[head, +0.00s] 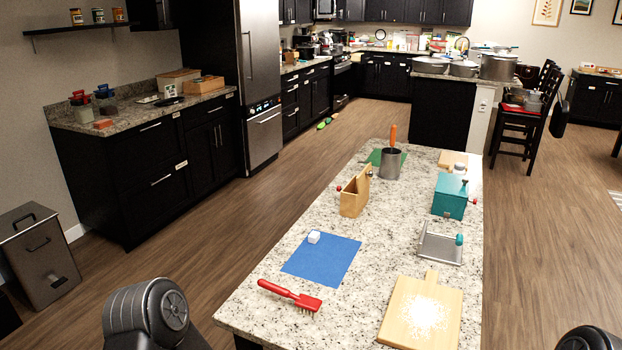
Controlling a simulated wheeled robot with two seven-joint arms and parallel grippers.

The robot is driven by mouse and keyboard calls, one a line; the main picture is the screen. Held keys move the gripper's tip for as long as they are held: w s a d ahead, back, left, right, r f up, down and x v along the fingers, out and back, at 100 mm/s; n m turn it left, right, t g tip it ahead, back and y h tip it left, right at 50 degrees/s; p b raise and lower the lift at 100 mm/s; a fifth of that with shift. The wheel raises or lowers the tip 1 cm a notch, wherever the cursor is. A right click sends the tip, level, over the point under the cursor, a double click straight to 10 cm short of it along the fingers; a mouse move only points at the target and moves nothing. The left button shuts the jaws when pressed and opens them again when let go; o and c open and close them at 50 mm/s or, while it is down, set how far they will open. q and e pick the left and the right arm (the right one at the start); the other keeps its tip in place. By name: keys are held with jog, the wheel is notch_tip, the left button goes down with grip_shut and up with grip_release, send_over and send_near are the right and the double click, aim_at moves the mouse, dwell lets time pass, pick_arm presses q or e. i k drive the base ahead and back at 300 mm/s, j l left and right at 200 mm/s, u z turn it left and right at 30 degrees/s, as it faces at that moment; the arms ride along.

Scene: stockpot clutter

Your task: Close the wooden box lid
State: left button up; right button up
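A small light-wood box (353,203) stands on the granite island, left of the middle. A panel that looks like its lid rises at its back right, so the box appears open. Its inside is too small to make out. A small red knob or ball shows at its left edge. My two grippers are not in view. Only dark rounded parts of my arms show at the bottom left and bottom right corners, well short of the box.
The island's centre is clear.

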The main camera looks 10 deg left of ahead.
aim_at(364, 177)
jog(key=z, duration=3.2)
jog(key=i+u, duration=0.15)
jog(key=i, duration=0.5)
jog(key=i+j+u, duration=0.1)
jog(key=i+u, duration=0.75)
jog(key=i+l+u, duration=0.25)
jog(key=u, duration=0.15)
jog(key=i+j+u, duration=0.15)
jog(key=i+u, duration=0.3)
jog(key=i, duration=0.2)
jog(key=i+l+u, duration=0.1)
jog(key=i+u, duration=0.35)
jog(key=i, duration=0.15)
jog(key=i+z, duration=0.1)
jog(key=i, duration=0.7)
jog(key=i+z, duration=0.15)
jog(key=i, duration=0.65)
jog(key=j+u, duration=0.1)
jog(key=u, duration=0.35)
